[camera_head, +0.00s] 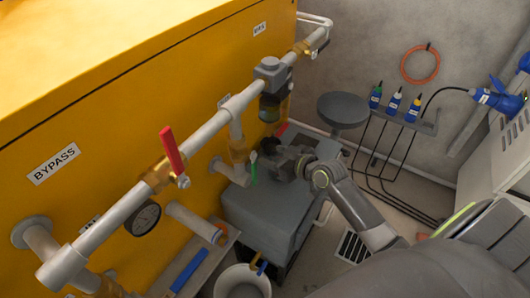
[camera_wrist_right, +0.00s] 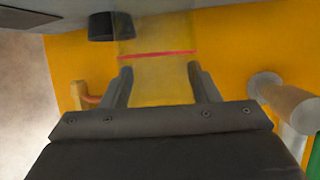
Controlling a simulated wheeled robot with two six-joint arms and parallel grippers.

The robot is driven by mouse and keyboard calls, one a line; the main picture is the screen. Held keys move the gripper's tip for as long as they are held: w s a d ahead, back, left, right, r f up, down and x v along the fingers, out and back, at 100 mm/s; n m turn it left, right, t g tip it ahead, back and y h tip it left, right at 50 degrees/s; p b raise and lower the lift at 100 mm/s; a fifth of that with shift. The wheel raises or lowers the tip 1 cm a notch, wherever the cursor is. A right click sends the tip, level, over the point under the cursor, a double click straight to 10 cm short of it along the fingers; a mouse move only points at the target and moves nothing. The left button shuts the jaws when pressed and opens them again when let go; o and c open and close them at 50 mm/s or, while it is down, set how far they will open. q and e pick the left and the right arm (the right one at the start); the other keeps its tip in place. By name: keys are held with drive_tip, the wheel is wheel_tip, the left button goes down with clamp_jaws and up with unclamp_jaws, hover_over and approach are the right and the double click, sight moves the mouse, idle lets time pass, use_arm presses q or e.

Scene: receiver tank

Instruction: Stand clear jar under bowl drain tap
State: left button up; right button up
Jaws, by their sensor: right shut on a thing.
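The clear jar (camera_wrist_right: 157,82) is see-through, with a red line around it, and stands between the fingers of my right gripper (camera_wrist_right: 160,84) in the right wrist view. The gripper is shut on it. In the head view my right gripper (camera_head: 279,162) is over the grey box, below the filter bowl (camera_head: 270,106) that hangs from the grey filter head (camera_head: 271,69) on the pipe. I cannot make out the jar clearly there. A dark round part (camera_wrist_right: 112,27) shows behind and left of the jar in the wrist view; I cannot tell whether it is the drain tap. My left gripper is out of view.
A grey box (camera_head: 250,211) stands beside the yellow tank (camera_head: 140,75). A red-handled valve (camera_head: 172,151) and a gauge (camera_head: 143,218) sit on the pipe at left. A white bucket (camera_head: 242,284) is in front, and a grey stool (camera_head: 342,109) is behind.

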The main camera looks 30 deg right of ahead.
sight(272, 155)
drive_tip(key=w, duration=0.2)
drive_tip(key=w+a, duration=0.1)
drive_tip(key=w, duration=0.1)
drive_tip(key=shift+w+a, duration=0.1)
drive_tip(key=shift+a, duration=0.05)
drive_tip(key=shift+f+b, duration=0.5)
drive_tip(key=shift+f, duration=0.25)
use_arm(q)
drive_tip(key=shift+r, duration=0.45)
use_arm(e)
drive_tip(key=shift+f, duration=0.1)
drive_tip(key=o, duration=0.7)
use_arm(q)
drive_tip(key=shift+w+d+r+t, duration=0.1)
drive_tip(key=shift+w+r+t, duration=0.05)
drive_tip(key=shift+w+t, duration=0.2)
use_arm(e)
drive_tip(key=o, duration=0.4)
